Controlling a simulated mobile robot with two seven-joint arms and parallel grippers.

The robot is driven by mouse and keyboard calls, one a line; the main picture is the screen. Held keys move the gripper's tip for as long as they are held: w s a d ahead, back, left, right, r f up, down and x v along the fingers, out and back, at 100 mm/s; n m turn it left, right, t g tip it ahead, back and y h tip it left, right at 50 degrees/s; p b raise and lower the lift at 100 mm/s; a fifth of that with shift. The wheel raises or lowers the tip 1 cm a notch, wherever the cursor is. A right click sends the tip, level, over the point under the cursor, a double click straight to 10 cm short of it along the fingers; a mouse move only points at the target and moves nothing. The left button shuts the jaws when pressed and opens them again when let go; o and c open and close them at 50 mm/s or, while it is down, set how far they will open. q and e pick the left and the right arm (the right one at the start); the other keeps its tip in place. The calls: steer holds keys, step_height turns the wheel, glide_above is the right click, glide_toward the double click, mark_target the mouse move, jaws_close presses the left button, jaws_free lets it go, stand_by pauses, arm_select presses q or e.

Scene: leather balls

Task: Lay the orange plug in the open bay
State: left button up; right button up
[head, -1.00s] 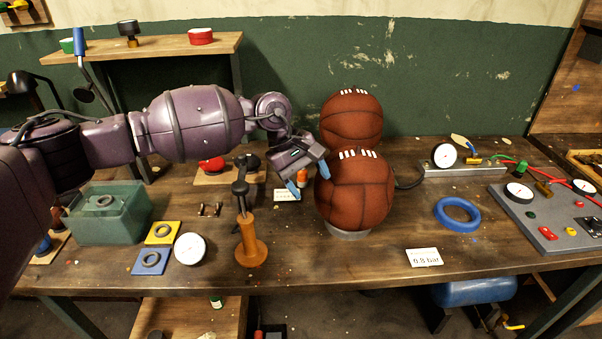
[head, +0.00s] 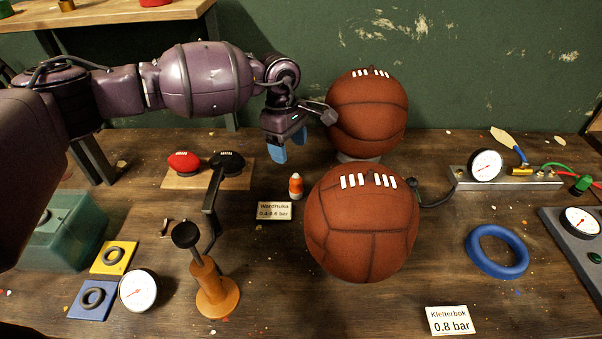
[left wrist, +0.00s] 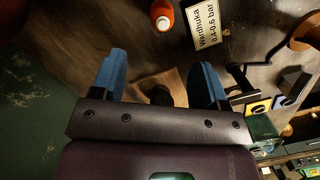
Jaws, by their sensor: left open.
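A small orange piece with a white band (head: 296,187) stands upright on the bench behind the Wardhuka card; it also shows at the top of the left wrist view (left wrist: 162,15). I take it for the orange plug, but cannot be sure. My left gripper (head: 287,147) is open and empty, with blue fingertips pointing down, above and behind that piece and left of the rear ball. In the left wrist view the gripper (left wrist: 160,82) has nothing between its fingers; a tan board and a dark piece lie beyond. I cannot make out an open bay. My right gripper is not in view.
The tan board (head: 184,181) holds a red piece (head: 184,161) and a black piece (head: 228,162). Two leather balls (head: 362,225) (head: 367,110) stand to the right. An orange-based stand (head: 214,291) rises at front. A blue ring (head: 497,251) lies further right.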

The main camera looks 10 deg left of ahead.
mark_target(295, 176)
arm_select(q)
steer(key=f, duration=0.3)
steer(key=d+f, duration=0.1)
steer(key=f, duration=0.3)
steer(key=s+f, duration=0.1)
steer(key=f, duration=0.2)
steer(key=shift+d+f, duration=0.25)
steer(key=shift+d, duration=0.15)
steer(key=c, duration=1.1)
step_height(295, 176, up, 20)
steer(key=s+m, duration=0.1)
steer(key=m, duration=0.5)
steer(key=s+a+f+m, duration=0.2)
steer(key=s+f, duration=0.1)
steer(key=s, duration=0.1)
steer(key=s+a+f+m, duration=0.3)
steer(key=s+f, duration=0.1)
steer(key=s+a+f+m+y, duration=0.1)
steer(key=s+a+f+m, duration=0.1)
steer(key=s+a+f, duration=0.1)
steer(key=shift+s+f+m+g, duration=0.35)
steer(key=shift+s+f, duration=0.2)
steer(key=shift+s, duration=0.25)
